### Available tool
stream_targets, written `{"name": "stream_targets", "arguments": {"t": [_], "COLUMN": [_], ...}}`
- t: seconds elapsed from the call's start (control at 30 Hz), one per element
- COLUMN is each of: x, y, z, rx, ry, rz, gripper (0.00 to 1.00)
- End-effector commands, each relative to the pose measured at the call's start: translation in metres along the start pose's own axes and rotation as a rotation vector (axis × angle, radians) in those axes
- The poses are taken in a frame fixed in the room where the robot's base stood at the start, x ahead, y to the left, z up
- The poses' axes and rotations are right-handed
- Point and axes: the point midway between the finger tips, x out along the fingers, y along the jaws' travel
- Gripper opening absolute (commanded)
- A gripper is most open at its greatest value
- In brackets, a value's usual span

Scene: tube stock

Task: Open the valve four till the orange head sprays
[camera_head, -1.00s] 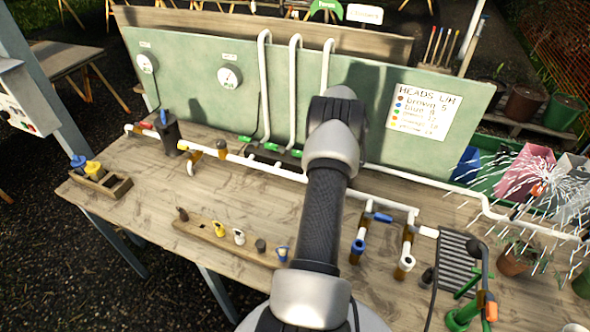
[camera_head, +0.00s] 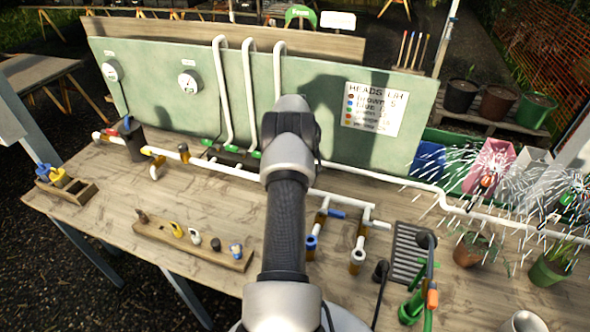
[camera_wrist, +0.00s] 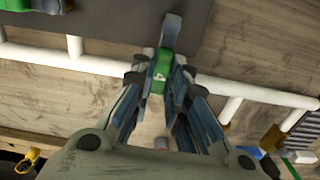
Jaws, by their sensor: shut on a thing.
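In the wrist view my gripper (camera_wrist: 160,92) is shut on a green valve handle marked 4 (camera_wrist: 160,73), at the white pipe. In the head view my own arm hides the gripper and this valve. The orange head (camera_head: 488,181) is at the right, in front of the pink crate, with white water streaks fanning out around it. More streaks spread from a spot farther right, near a dark green head (camera_head: 567,198). How far the valve is turned cannot be told.
Other green valves (camera_head: 228,149) sit along the pipes left of my arm. A sign (camera_head: 373,109) lists heads on the green board (camera_head: 150,98). A wooden rack (camera_head: 190,246) of several nozzles lies on the table front. Potted plants (camera_head: 470,251) stand at the right.

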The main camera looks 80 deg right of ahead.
Motion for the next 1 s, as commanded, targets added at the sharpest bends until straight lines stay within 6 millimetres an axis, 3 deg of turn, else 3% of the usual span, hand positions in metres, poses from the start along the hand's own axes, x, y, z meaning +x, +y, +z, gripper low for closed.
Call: {"name": "stream_targets", "arguments": {"t": [0.23,0.27,0.53,0.87,1.0], "x": [0.0,0.0,0.0,-0.002,-0.016], "y": [-0.001,-0.001,0.0,0.0,0.0], "z": [0.0,0.0,0.0,0.0,0.001], "rx": [0.001,0.001,0.001,0.001,0.001], "ry": [0.0,0.0,-0.001,-0.001,-0.004], "rz": [-0.001,-0.001,0.0,0.0,0.001], "gripper": [0.0,0.17,0.35,0.35,0.35]}}
